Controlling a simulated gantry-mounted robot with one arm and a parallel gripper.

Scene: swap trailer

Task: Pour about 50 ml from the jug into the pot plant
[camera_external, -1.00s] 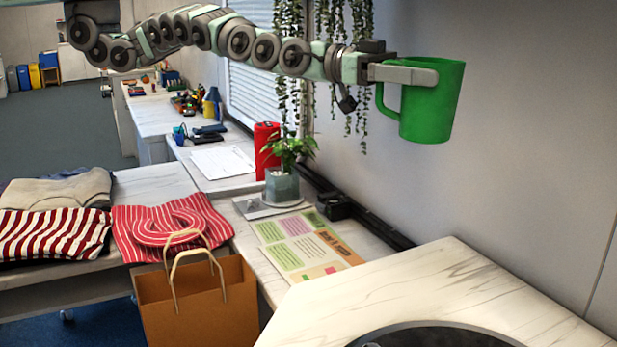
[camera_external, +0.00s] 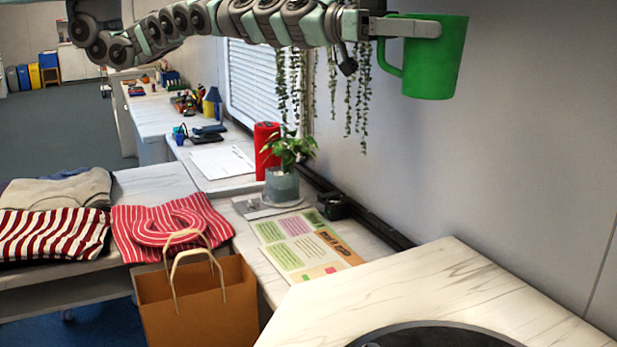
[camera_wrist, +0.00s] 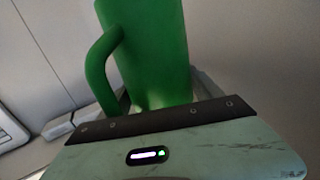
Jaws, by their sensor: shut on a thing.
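My gripper (camera_external: 405,28) is shut on the green jug (camera_external: 437,62) and holds it high in the air near the wall at the upper right. The jug is close to upright, with its handle toward the left; its contents are hidden. In the wrist view the jug (camera_wrist: 152,50) stands beyond the gripper's edge, its handle on the left. The pot plant (camera_external: 284,180), a leafy plant in a grey-green pot, stands on a saucer on the lower counter, below and left of the jug, well apart from it.
A red cylinder (camera_external: 267,150) stands just behind the plant. Hanging vines (camera_external: 357,100) trail between the arm and the window. A black device (camera_external: 333,206) and a printed sheet (camera_external: 305,245) lie near the pot. A paper bag (camera_external: 200,305) and folded clothes (camera_external: 55,225) are at left.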

